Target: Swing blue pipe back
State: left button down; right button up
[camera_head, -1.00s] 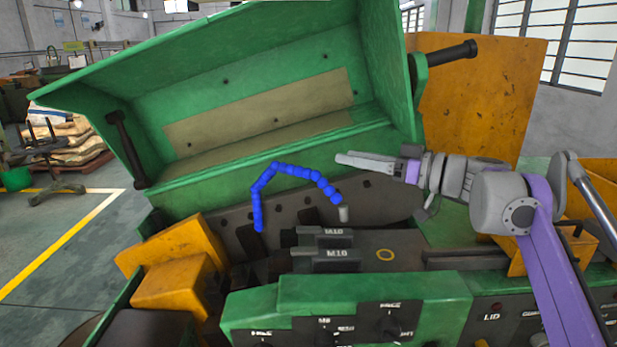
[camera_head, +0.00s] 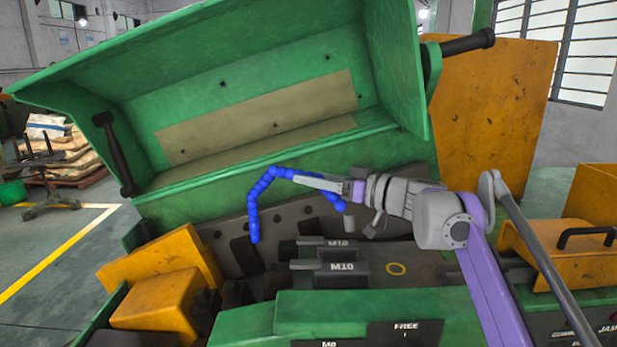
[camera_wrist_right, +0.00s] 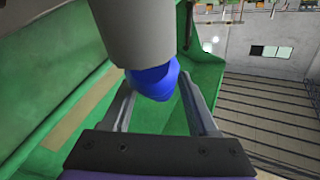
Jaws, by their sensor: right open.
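The blue pipe (camera_head: 267,178) is a segmented arch inside the green machine. Its left end hangs down in front of the dark plate, and its right end runs behind my right gripper to a grey nozzle (camera_head: 349,224). My right gripper (camera_head: 300,180) is at the upper right part of the arch, its fingers pointing left. In the right wrist view, the fingers (camera_wrist_right: 155,100) are open with a blue pipe section (camera_wrist_right: 152,80) between them, partly hidden by a grey cylinder (camera_wrist_right: 132,30). I cannot tell whether they touch it. My left gripper is not in view.
The raised green lid (camera_head: 250,70) stands behind the pipe. Dark blocks marked M10 (camera_head: 330,268) lie below it. Yellow blocks (camera_head: 160,285) are at left. A yellow cover with a black handle (camera_head: 575,255) is at right.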

jog(key=shift+w+a, duration=0.3)
jog(key=shift+a, duration=0.25)
grip_shut()
dwell(1.1)
